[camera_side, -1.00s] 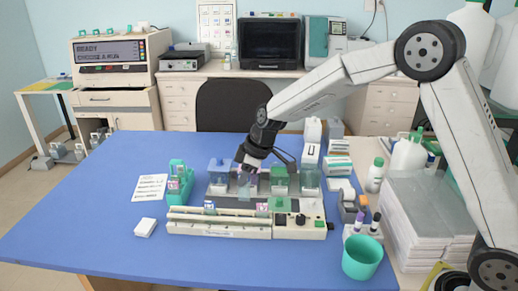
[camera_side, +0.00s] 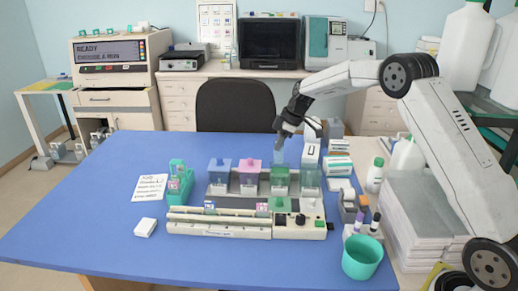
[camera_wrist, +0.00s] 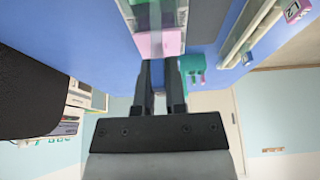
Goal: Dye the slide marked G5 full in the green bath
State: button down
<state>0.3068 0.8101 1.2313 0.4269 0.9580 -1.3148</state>
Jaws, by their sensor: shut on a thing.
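My gripper (camera_side: 287,130) is shut on a glass slide (camera_side: 279,151) and holds it roughly upright over the green bath (camera_side: 279,180). I cannot tell whether the slide's lower end is at the bath's mouth or above it.
A blue bath (camera_side: 219,172) stands left of the pink one. The cream bench unit (camera_side: 215,230) lies in front of the baths. A teal rack (camera_side: 176,190) with slides stands at left, beside a written card (camera_side: 150,187). A teal cup (camera_side: 362,258) is at front right.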

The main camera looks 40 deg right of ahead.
jog(key=shift+d, duration=0.55)
jog(key=shift+f, duration=0.25)
jog(key=shift+f, duration=4)
dwell(3.2)
